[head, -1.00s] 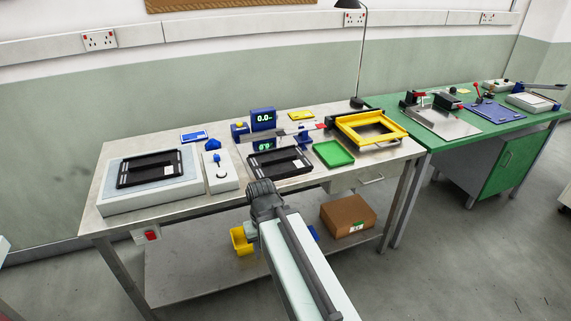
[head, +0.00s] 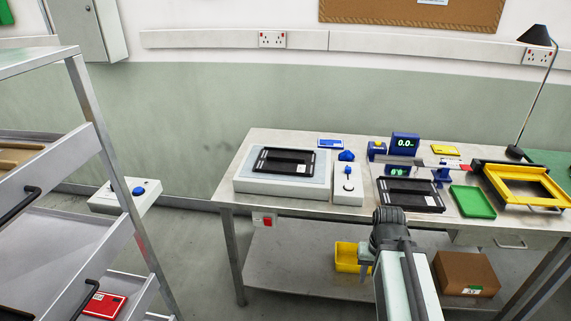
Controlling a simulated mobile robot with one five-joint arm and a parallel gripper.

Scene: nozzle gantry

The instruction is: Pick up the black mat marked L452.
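No mat marked L452 can be picked out, as no such marking is readable. Two black, frame-like flat pieces with small white labels lie on the bench. One black piece (head: 284,161) rests on a pale, raised platform at the left of the bench. The other black piece (head: 410,194) lies near the blue display unit, right of the middle. My arm reaches up from the bottom, in front of the bench. My gripper (head: 366,262) shows partly beside the arm's dark joint, apart from both black pieces; its fingers are too small to read.
The metal bench (head: 236,182) also holds a green tray (head: 472,202), a yellow frame (head: 488,179) and a blue display unit (head: 404,143). A grey rack (head: 80,110) with sloping shelves stands close at left. A yellow bin (head: 346,257) and cardboard box (head: 466,272) sit below.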

